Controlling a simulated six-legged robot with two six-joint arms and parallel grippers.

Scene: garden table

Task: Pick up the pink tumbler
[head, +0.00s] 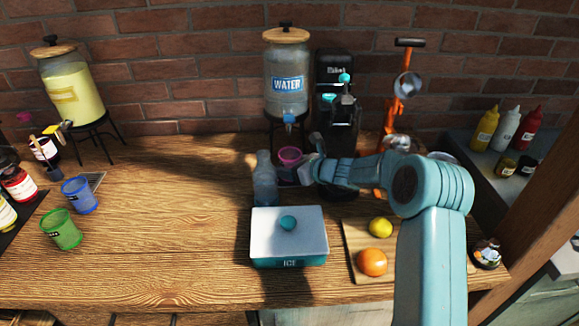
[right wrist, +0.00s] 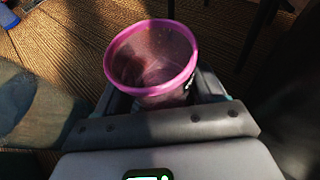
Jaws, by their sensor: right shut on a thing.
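The pink tumbler (head: 290,155) is in the middle of the table's back half in the head view, in front of the water dispenser. In the right wrist view the pink tumbler (right wrist: 151,58) is upright and looks empty. My right gripper (head: 303,168) comes in from the right and is shut on it. In the right wrist view the fingers of my right gripper (right wrist: 165,92) are on both sides of the cup. Whether the cup's base touches the table is hard to tell. My left gripper is not in view.
A clear bottle (head: 264,180) stands close left of the tumbler. The ice box (head: 262,240) is in front. A water dispenser (head: 288,85) and a black machine (head: 337,110) stand behind. Blue (head: 80,196) and green (head: 62,230) tumblers are at left. The table's left middle (head: 170,210) is clear.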

